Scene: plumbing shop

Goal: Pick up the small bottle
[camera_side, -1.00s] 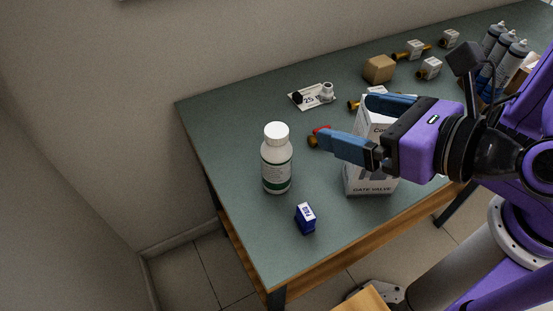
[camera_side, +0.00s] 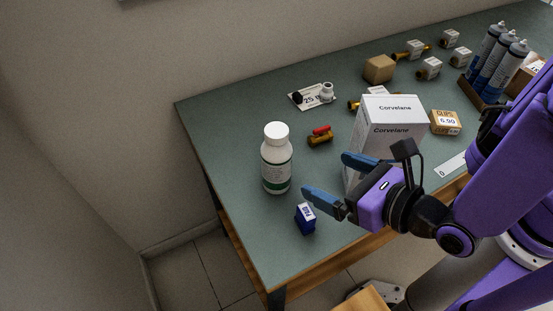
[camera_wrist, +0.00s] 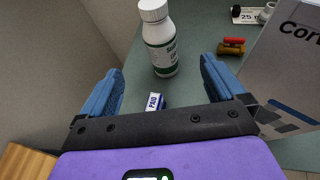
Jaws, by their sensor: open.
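The small bottle (camera_side: 277,160) is white with a white cap and a green-banded label. It stands upright on the green table, left of my gripper in the side view. In the wrist view the bottle (camera_wrist: 160,42) stands ahead of my fingers, near the middle of the gap between them. My gripper (camera_side: 325,175) has blue fingers and is open and empty. In the wrist view the gripper (camera_wrist: 162,85) has its fingers wide apart, with the bottle beyond their tips.
A small blue box (camera_side: 305,219) stands close to the near finger; it also shows between the fingers in the wrist view (camera_wrist: 154,102). A white Corvelane carton (camera_side: 391,123) stands right beside my gripper. A brass valve with red handle (camera_side: 320,136) lies behind the bottle.

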